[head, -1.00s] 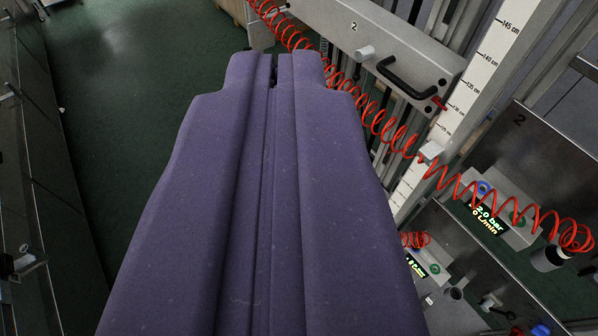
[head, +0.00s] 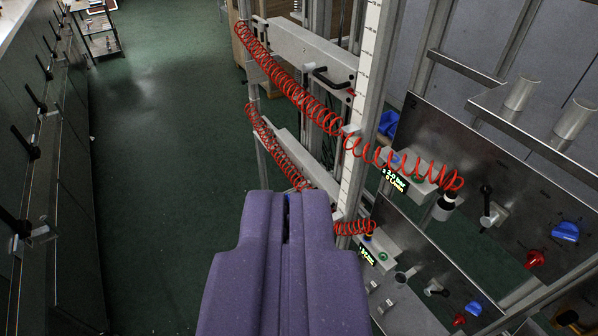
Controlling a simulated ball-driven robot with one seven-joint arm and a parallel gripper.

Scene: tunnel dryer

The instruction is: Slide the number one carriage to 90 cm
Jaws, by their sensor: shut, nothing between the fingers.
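My purple gripper (head: 289,205) is at the bottom middle, pointing away from me, with its two fingers together and empty. A lower grey carriage (head: 290,152) sits beyond its tips on the upright rails; it is probably number one, but no number can be read on it. Its near end is partly hidden by my gripper, and I cannot make out its handle. The upper carriage (head: 310,52), marked 2 in the earlier frame, has a black handle (head: 330,77). The white scale (head: 362,95) stands upright right of both carriages; its figures are too small to read.
A red coiled hose (head: 305,100) runs across the upper carriage to a panel (head: 470,150); another (head: 275,145) runs by the lower one. Panels with knobs stand at right. Dark cabinets (head: 45,150) line the left. Green floor (head: 165,150) between is open.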

